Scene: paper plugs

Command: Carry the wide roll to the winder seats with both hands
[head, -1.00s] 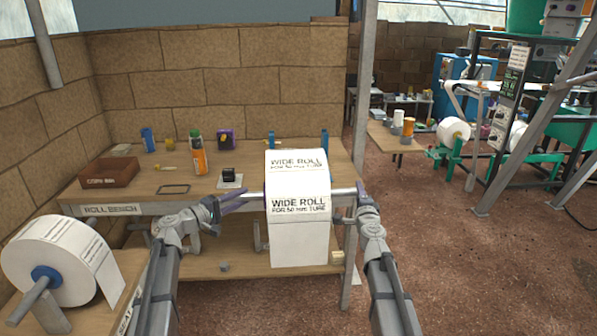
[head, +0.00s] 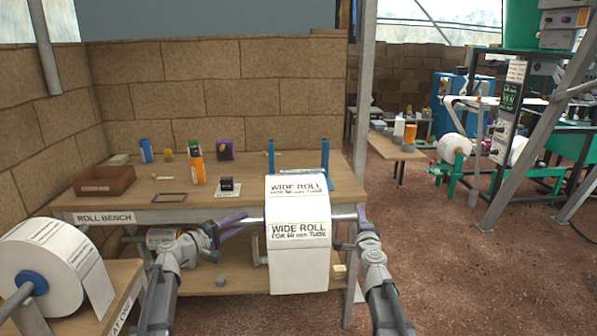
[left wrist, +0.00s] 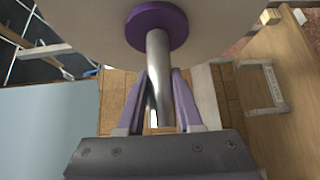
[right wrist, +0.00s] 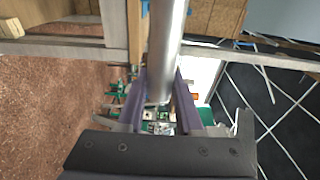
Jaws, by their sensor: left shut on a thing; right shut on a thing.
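The white wide roll (head: 298,255) hangs on a metal bar in front of the roll bench, its printed label facing me. My left gripper (head: 238,222) is shut on the bar's left end. In the left wrist view the bar (left wrist: 158,75) runs between the fingers to a purple hub (left wrist: 157,26) on the roll's side. My right gripper (head: 352,219) is shut on the bar's right end; in the right wrist view the bar (right wrist: 168,45) lies between its fingers. The bar looks about level. Green stands with white rolls (head: 453,147) are at the far right; I cannot tell which are the winder seats.
The roll bench (head: 140,198) holds a brown box (head: 104,181), an orange bottle (head: 196,168), a black block (head: 227,184) and two blue posts (head: 325,160). Another white roll (head: 60,270) stands at the lower left. Open floor (head: 440,250) lies to the right.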

